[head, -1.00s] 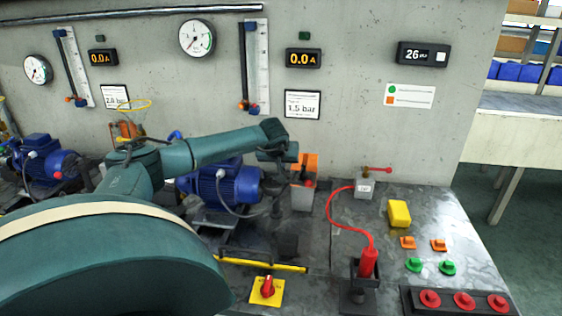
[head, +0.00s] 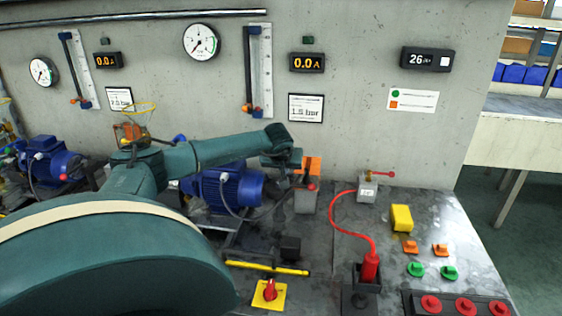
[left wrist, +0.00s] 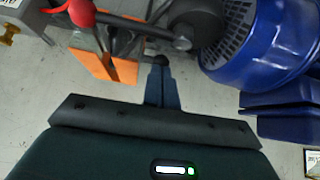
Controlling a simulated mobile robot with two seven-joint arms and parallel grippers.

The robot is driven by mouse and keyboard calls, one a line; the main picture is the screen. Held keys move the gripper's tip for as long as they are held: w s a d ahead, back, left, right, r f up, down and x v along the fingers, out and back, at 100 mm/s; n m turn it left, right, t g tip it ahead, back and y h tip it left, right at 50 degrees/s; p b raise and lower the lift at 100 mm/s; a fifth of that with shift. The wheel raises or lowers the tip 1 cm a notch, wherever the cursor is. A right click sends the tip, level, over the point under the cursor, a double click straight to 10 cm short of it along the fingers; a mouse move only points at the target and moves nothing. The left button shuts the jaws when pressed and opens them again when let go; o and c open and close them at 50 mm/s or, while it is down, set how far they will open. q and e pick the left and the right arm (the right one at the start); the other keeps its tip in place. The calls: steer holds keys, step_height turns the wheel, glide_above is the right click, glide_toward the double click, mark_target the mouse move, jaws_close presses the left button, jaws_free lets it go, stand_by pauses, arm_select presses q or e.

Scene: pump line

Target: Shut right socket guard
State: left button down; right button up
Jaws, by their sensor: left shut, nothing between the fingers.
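An orange flap (head: 314,165), which looks like the socket guard, stands raised above a grey box (head: 305,203) at the back of the bench. A red ball knob (head: 312,187) is at its front. My left gripper (head: 296,172) is at the flap's left side and partly hides it; contact cannot be told. In the left wrist view my left gripper's fingers (left wrist: 161,66) are closed together and empty. The orange flap (left wrist: 94,66) lies to their left there, with the red knob (left wrist: 82,12) above it. My right gripper is not in view.
A blue pump motor (head: 230,188) stands left of the box. A red cable (head: 338,225) runs from a red plug (head: 370,267) in a black holder towards a small grey valve block (head: 367,190). A yellow block (head: 401,217) and several coloured buttons are at the right.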

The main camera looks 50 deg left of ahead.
arm_select(q)
steer(key=r, duration=0.2)
steer(key=shift+s+d+r, duration=0.15)
steer(key=shift+s+r, duration=0.1)
steer(key=shift+r, duration=0.1)
steer(key=s+d+b, duration=0.1)
steer(key=s+d, duration=0.4)
steer(key=s, duration=0.1)
steer(key=shift+s+d+f+b, duration=0.3)
steer(key=shift+s+d+b, duration=0.05)
steer(key=shift+s+b, duration=0.05)
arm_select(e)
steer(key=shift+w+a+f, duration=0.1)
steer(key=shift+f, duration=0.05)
arm_select(q)
steer(key=shift+d+f, duration=0.1)
